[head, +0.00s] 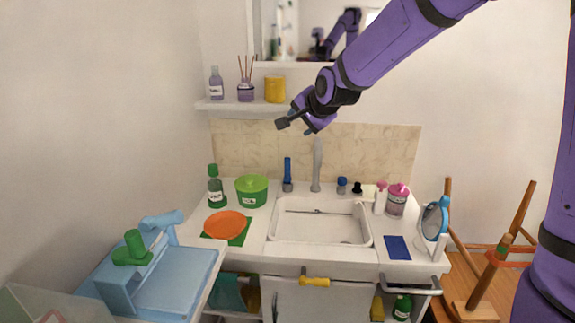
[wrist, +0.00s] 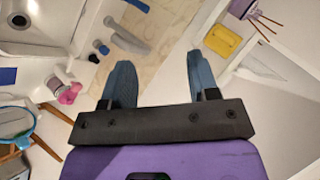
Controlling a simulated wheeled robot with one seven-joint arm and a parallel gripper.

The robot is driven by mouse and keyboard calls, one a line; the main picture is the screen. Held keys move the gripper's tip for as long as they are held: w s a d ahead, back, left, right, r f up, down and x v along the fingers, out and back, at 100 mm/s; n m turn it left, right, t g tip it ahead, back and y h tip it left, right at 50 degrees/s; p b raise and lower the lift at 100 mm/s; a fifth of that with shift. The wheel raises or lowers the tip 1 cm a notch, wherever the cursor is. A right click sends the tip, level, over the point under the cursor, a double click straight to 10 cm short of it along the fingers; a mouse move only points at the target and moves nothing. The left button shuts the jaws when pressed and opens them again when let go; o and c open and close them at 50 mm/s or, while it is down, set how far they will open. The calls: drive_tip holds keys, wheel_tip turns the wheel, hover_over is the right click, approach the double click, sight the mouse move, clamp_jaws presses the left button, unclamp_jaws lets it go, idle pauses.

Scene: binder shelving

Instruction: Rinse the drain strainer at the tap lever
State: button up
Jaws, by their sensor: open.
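The tap spout (head: 317,165) is tall and grey and stands behind the white sink (head: 285,236). An upright blue lever (head: 287,172) stands to its left, and a short blue knob (head: 342,185) to its right. I cannot tell which is the tap lever. In the wrist view a dark round drain (wrist: 19,20) shows in the basin; I cannot make out a separate strainer. A small black item (head: 357,188) stands right of the blue knob, its kind unclear. My gripper (head: 297,127) is open and empty, above the counter near the shelf; its two blue fingers show apart in the wrist view (wrist: 162,75).
A green tub (head: 251,190), an orange plate (head: 226,224) and a green bottle (head: 215,187) stand left of the sink.

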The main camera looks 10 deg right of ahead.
drive_tip(key=w+a+f+m+t+y, duration=0.1)
drive_tip(key=w+a+f+m, duration=0.1)
drive_tip(key=w+f+m, duration=0.3)
drive_tip(key=w+a+f+t+y, duration=0.1)
drive_tip(key=w+a+f, duration=0.1)
drive_tip(key=w, duration=0.5)
drive_tip(key=m+t+h, duration=0.2)
drive_tip(key=m+t, duration=0.2)
drive_tip(key=m, duration=1)
approach(288, 165)
drive_tip(key=s+a+r, duration=0.1)
drive_tip(key=a+r, duration=0.6)
drive_tip(key=w+d+f+m+t+h, duration=0.1)
drive_tip(key=w+d+f+m+h, duration=0.1)
drive_tip(key=d+f+m+h, duration=0.45)
drive_tip(key=shift+m+y, duration=0.95)
drive_tip(key=shift+w+a+f, duration=0.15)
drive_tip(key=shift+w+f, duration=0.15)
drive_tip(key=shift+w, duration=1.4)
drive_tip(key=shift+w+a+f, duration=0.15)
drive_tip(key=shift+w+f, duration=0.15)
drive_tip(key=shift+w, duration=1.45)
drive_tip(key=shift+w+a+f, duration=0.1)
drive_tip(key=shift+w+f, duration=0.15)
drive_tip(key=shift+w, duration=1.45)
clamp_jaws()
